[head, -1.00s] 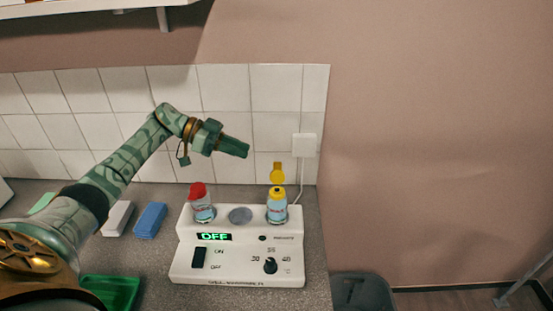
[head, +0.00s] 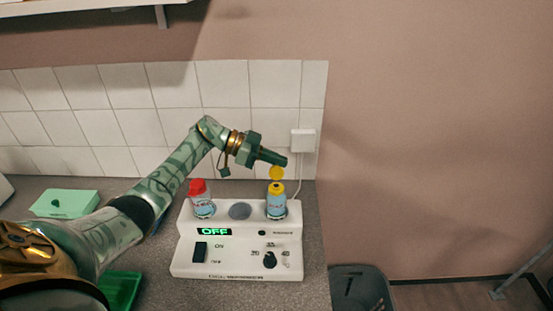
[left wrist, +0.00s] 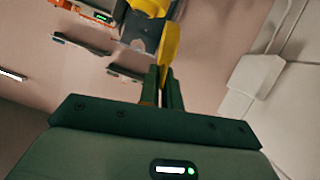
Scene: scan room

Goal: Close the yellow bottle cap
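The yellow bottle (head: 276,207) stands upright in the right socket of a white device (head: 236,262). Its yellow flip cap (head: 277,173) stands raised above the bottle's neck. My left gripper (head: 284,160) is at the height of the raised cap, its tips close behind or beside it. In the left wrist view, the fingers (left wrist: 162,88) are close together with only a narrow gap, and the yellow cap (left wrist: 167,52) shows just beyond and partly behind them. I cannot tell whether they touch it. My right gripper is out of view.
A red-capped bottle (head: 202,199) stands in the device's left socket, below my arm. The display reads OFF. A green box (head: 65,203) lies on the counter at left. A tiled wall (head: 80,128) with a white wall box (head: 303,140) is close behind.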

